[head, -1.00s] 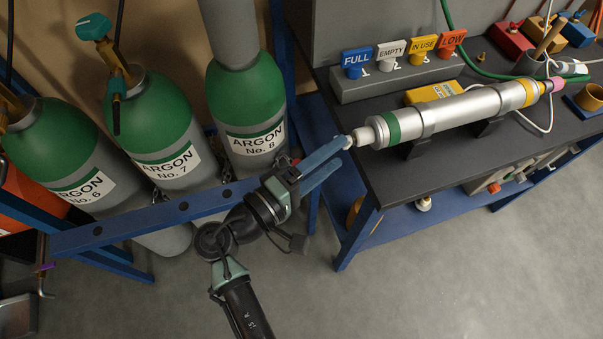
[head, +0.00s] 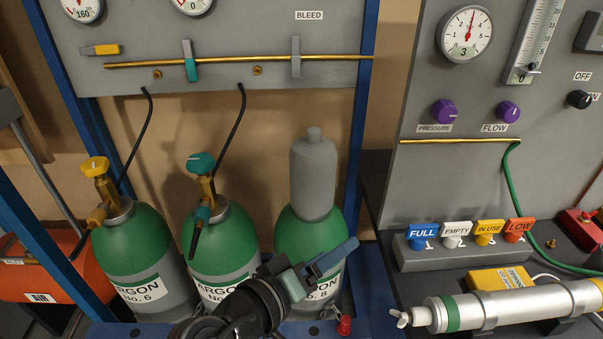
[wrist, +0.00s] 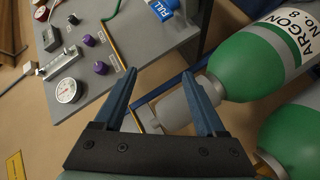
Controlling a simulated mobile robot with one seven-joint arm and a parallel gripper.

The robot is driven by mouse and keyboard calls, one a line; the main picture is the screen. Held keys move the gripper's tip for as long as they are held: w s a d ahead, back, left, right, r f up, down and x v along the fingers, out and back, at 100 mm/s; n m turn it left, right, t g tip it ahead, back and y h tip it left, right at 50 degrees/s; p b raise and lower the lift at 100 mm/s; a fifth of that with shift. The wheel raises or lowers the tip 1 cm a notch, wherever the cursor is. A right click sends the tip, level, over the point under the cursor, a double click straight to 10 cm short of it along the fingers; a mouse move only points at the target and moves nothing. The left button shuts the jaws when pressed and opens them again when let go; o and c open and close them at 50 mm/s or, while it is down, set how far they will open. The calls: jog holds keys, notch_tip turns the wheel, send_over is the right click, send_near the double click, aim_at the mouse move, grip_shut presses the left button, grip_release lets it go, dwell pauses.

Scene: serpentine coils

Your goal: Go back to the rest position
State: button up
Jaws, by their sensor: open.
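My gripper (head: 335,255) is in front of the green and grey cylinder labelled Argon No. 8 (head: 318,242) in the head view, hiding part of its label. In the wrist view the two blue fingers of my gripper (wrist: 160,95) stand apart with nothing held between them. Past the fingertips are the grey panel (wrist: 105,50) and, between and behind the fingers, the grey cap of cylinder No. 8 (wrist: 172,112). I cannot tell whether the gripper touches the cylinder.
Cylinders No. 6 (head: 145,265) and No. 7 (head: 222,255) stand left of No. 8. The workbench on the right carries a tag block (head: 440,257) and a silver tube (head: 510,308). A brass pipe (head: 230,62) runs along the panel above.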

jog(key=w+a+r+m+t+y+p, duration=0.1)
jog(key=w+r+t+y+p, duration=0.2)
jog(key=r, duration=1.1)
jog(key=a+r+m+t+y+p, duration=0.15)
jog(key=r+t, duration=0.35)
jog(key=r, duration=0.8)
jog(key=s+r+t+y, duration=0.2)
jog(key=s+r, duration=0.2)
jog(key=r, duration=0.4)
jog(key=s+a+r+t+y+p, duration=0.1)
jog(key=s+r+t+y, duration=0.1)
jog(key=r, duration=0.6)
jog(key=s+a+r+t+y+p, duration=0.1)
jog(key=s+r+t+y, duration=0.1)
jog(key=s+r+t, duration=0.2)
jog(key=s+r, duration=0.3)
jog(key=r, duration=0.1)
jog(key=shift+a+r, duration=0.15)
